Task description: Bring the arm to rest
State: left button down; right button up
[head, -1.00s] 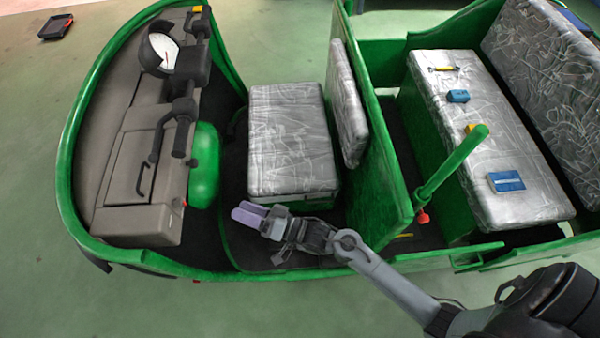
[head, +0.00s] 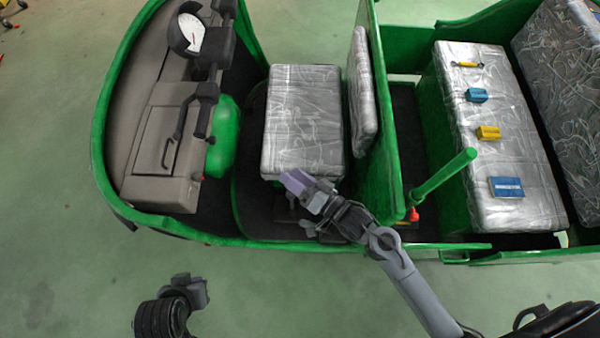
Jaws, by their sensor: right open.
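My right arm comes in from the lower right. Its gripper (head: 297,182) has pale purple fingers, is open and shows nothing between them. The gripper is at the near edge of the rickshaw's front seat (head: 302,120), overlapping it in the picture; whether it touches the seat cannot be told. A dark, grey-tipped part of my left arm (head: 165,312) shows at the lower left, over the green floor outside the vehicle. Its fingers cannot be made out.
The green rickshaw (head: 105,150) has a grey dashboard (head: 158,150) at left. Its plastic-wrapped rear bench (head: 480,160) holds a yellow-handled tool (head: 466,64), a small blue block (head: 477,95), a yellow block (head: 488,132) and a blue box (head: 507,187). Near floor is clear.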

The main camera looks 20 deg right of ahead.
jog(key=shift+s+f, duration=0.1)
dwell(0.4)
jog(key=s+d+f+n+g+h, duration=0.1)
jog(key=s+d+n+g+h, duration=0.1)
jog(key=s+d+g+h, duration=0.35)
jog(key=s+d+n+g+h, duration=0.3)
jog(key=s+d+g, duration=0.35)
jog(key=s, duration=0.45)
notch_tip(320, 180, up, 14)
jog(key=p, duration=1.4)
jog(key=shift+s+d+t, duration=0.2)
jog(key=shift+d+t, duration=0.1)
jog(key=shift+d, duration=0.1)
jog(key=shift+f, duration=0.1)
